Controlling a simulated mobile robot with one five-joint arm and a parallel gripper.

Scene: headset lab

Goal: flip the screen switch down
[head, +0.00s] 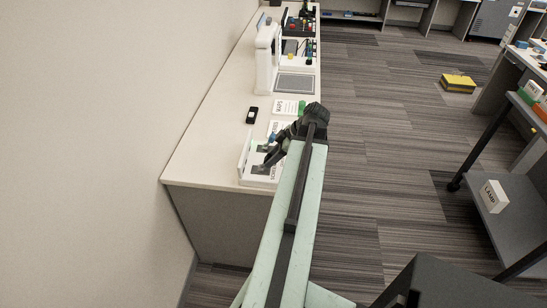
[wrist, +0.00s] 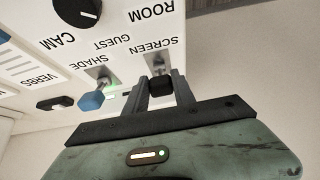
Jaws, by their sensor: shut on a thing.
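The white switch panel (head: 258,182) stands at the near end of the counter in the head view. In the wrist view the panel (wrist: 190,20) appears upside down, with the labels SCREEN, GUEST SHADE and ROOM CAM. The screen switch (wrist: 160,85) has a black cap on a metal lever beside the word SCREEN. My gripper (wrist: 159,88) is shut on this cap, one finger on each side. It also shows in the head view at the panel (head: 268,158). I cannot tell for certain whether the lever is up or down.
A blue-capped switch (wrist: 92,101) sits close beside my gripper, under SHADE. A black knob (wrist: 78,12) is marked CAM. White cards and a small black object (head: 251,115) lie on the counter (head: 205,130). The wall is close on the left; open floor (head: 385,170) lies right.

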